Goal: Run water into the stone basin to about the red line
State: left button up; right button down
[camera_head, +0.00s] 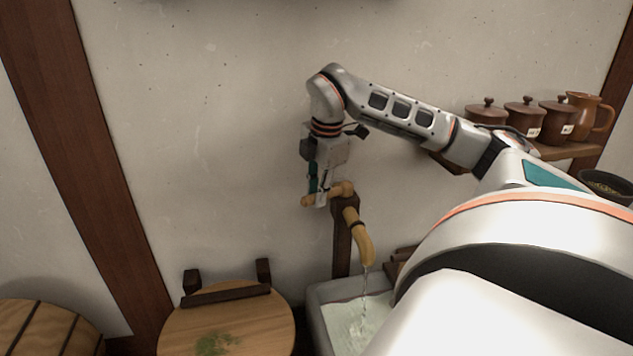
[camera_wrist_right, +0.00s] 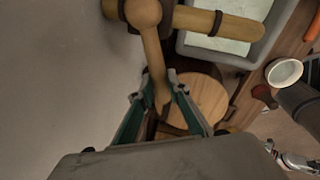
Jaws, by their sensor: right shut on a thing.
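The stone basin (camera_head: 318,318) is a grey trough at the bottom middle of the head view, partly hidden by my right arm. Pale water lies in it, and it also shows at the top of the wrist view (camera_wrist_right: 257,57). No red line shows in either view. A thin water stream (camera_head: 366,282) falls into it from the bamboo spout (camera_head: 363,240). My right gripper (camera_head: 318,197) is shut on the wooden tap handle (camera_head: 342,189), left of the spout. In the wrist view the handle (camera_wrist_right: 152,50) runs down between the fingers (camera_wrist_right: 160,93).
A round wooden lid or table top (camera_head: 235,322) with a green patch is left of the basin. A barrel (camera_head: 45,328) is at the lower left. Lidded brown pots (camera_head: 523,118) and a jug (camera_head: 590,113) stand on a wall shelf at right.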

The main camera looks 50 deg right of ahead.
jog(key=c, duration=1.9)
grip_release()
jog(key=shift+s+a+r, duration=0.1)
jog(key=shift+s+r, duration=0.3)
jog(key=shift+r, duration=1.55)
jog(key=shift+s+a+r, duration=0.1)
jog(key=shift+s+r, duration=0.25)
jog(key=shift+r, duration=1.65)
jog(key=shift+s+a+r, duration=0.1)
jog(key=shift+s+r, duration=0.3)
jog(key=shift+r, duration=1.55)
